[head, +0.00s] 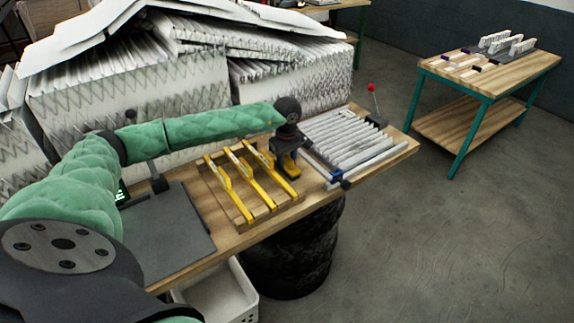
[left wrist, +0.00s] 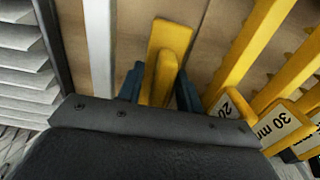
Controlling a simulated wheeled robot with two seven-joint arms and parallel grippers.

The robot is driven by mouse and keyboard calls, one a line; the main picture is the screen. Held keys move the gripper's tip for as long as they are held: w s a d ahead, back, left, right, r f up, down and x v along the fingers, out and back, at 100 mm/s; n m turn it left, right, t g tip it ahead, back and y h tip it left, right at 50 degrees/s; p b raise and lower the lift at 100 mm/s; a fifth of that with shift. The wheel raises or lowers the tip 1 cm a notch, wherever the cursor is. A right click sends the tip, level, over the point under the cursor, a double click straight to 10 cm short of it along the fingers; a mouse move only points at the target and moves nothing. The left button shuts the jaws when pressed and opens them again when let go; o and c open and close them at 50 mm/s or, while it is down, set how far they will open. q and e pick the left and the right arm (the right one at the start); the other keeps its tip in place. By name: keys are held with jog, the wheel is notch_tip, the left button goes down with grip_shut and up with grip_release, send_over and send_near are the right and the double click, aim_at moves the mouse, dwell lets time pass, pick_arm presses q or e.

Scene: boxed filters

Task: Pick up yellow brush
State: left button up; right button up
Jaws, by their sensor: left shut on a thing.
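My left gripper (head: 287,155) reaches in from the left and points down at the right end of the wooden tool board. It is shut on the yellow brush (head: 291,168), of which only a small part shows in the head view. In the left wrist view, the yellow brush (left wrist: 168,42) lies between the blue fingers of the left gripper (left wrist: 160,88). Its bristles cannot be made out. I cannot tell whether it still touches the board. My right gripper is not in view.
Several yellow tools (head: 262,186) with number labels lie just left of the gripper. A rack of pleated grey strips (head: 345,138) is close on the right. A dark flat plate (head: 165,240) lies to the left. Large pleated filters (head: 135,95) stand behind.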

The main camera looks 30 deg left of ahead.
aim_at(288, 156)
pick_arm(q)
jog(key=r, duration=0.4)
jog(key=shift+w+d+r, duration=0.1)
jog(key=shift+d+r, duration=0.1)
jog(key=shift+r, duration=0.05)
jog(key=d+r, duration=0.2)
jog(key=d, duration=0.1)
jog(key=w+d+r, duration=0.1)
jog(key=d+r, duration=0.1)
jog(key=d, duration=0.1)
jog(key=w+d+r, duration=0.1)
jog(key=d+r, duration=0.1)
jog(key=d, duration=0.2)
jog(key=shift+d, duration=0.1)
jog(key=shift+d+r, duration=0.25)
jog(key=shift+d, duration=0.2)
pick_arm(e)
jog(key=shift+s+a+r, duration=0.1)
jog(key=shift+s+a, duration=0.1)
